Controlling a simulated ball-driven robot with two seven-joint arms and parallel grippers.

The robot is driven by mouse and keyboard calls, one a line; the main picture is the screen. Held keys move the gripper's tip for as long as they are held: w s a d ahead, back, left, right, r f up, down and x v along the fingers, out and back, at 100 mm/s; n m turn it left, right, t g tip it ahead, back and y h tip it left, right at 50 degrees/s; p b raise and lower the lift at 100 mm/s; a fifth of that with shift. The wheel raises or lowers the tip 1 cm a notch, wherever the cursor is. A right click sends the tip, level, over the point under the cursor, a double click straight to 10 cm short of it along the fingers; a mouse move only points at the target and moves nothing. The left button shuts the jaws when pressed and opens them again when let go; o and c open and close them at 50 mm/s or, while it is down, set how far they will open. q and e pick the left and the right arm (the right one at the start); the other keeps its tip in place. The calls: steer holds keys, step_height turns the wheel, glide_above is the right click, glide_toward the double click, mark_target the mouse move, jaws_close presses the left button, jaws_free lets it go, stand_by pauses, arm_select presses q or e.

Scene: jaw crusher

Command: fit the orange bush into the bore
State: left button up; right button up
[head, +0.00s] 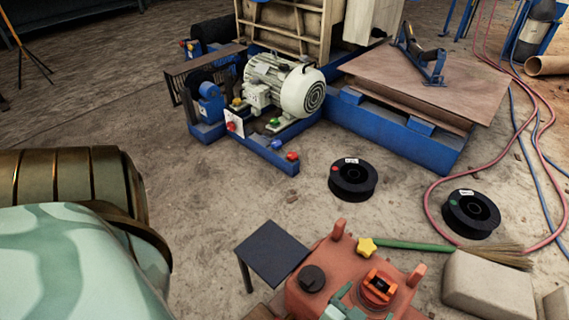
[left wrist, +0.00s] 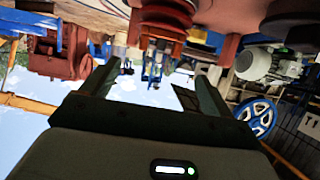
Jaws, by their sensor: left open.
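A red-orange housing (head: 318,291) stands at the bottom of the head view, cut off by the edge. On its right side is a round stepped boss (head: 371,298), with a brighter orange piece with a dark middle (head: 379,281) on it. This may be the orange bush, but I cannot tell how it sits, and no bore shows clearly. In the left wrist view, which is upside down, my left gripper (left wrist: 153,77) is open with nothing between its fingers. A red stepped round part (left wrist: 166,18) hangs at the top, beyond the fingertips. My right gripper is not seen.
A yellow star knob (head: 367,247) and a black knob (head: 312,279) top the housing. A small dark table (head: 271,250) stands left of it. Two black spools (head: 353,180) (head: 471,214), a broom (head: 494,255) and a pale block (head: 488,284) lie around. Floor at centre left is clear.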

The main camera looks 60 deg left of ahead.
arm_select(q)
steer(key=s+a+f+m+g, duration=0.1)
steer(key=s+a+m+g, duration=0.2)
steer(key=s, duration=0.7)
steer(key=s+a+f+m+g+h, duration=0.1)
steer(key=s+a+m+g, duration=0.3)
steer(key=s, duration=0.6)
steer(key=s+a+f+m+g, duration=0.3)
steer(key=s, duration=0.7)
steer(key=shift+s+a+m+g+h, duration=0.2)
steer(key=shift+a+m+g+h, duration=0.1)
steer(key=shift+a+m+g, duration=0.1)
steer(key=shift+f, duration=0.1)
